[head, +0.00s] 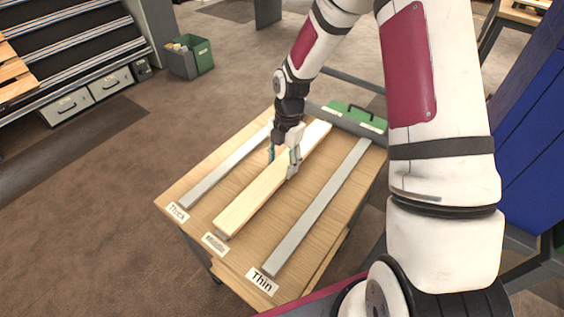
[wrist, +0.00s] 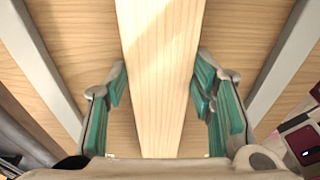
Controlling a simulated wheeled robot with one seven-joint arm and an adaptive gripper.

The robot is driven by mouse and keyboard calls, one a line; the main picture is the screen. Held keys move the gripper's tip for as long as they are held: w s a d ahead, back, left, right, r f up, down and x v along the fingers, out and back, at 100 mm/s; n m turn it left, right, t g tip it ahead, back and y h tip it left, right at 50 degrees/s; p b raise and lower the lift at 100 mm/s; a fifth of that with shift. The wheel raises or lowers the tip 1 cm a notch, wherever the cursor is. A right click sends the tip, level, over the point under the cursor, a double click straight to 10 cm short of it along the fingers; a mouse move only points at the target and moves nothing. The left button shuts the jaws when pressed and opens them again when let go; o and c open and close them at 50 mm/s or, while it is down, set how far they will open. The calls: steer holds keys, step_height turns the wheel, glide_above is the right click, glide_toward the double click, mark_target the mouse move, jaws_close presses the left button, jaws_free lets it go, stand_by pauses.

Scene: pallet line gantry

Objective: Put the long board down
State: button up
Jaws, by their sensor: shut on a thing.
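The long board (head: 254,197) is pale wood and lies lengthwise in the middle lane of a wooden-topped table (head: 227,264). It runs between two grey rails, roughly parallel to them. My gripper (head: 281,167) is shut on the board, past its middle toward the far end, with one finger at each long edge. In the wrist view the board (wrist: 160,50) passes between the green finger pads. The board looks level and low over the tabletop; I cannot tell whether its underside touches. My gripper hides a short stretch of it.
A left grey rail (head: 228,166) and a right grey rail (head: 316,209) flank the board. Labels at the near edge read "Thick" (head: 178,212) and "Thin" (head: 262,279); the middle label (head: 215,243) is blurred. A green case (head: 357,116) stands behind the table.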

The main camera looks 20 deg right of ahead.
mark_target(286, 161)
steer(key=shift+f, duration=0.15)
steer(key=o, duration=1.4)
step_height(286, 161, up, 12)
steer(key=w+d, duration=0.1)
steer(key=d, duration=0.1)
steer(key=s+r+m+t+h, duration=0.1)
steer(key=s+r+m+h, duration=0.1)
steer(key=s+r+m, duration=0.65)
steer(key=s+a+r+m+t, duration=0.1)
steer(key=s+r+m, duration=0.4)
steer(key=s+m, duration=0.3)
steer(key=s+r+m+t, duration=0.2)
steer(key=s+r+m, duration=0.3)
steer(key=s, duration=0.8)
steer(key=m+p, duration=0.1)
steer(key=m, duration=0.2)
steer(key=shift+s+a+y, duration=0.25)
steer(key=shift+a+y, duration=0.05)
steer(key=shift+a, duration=0.05)
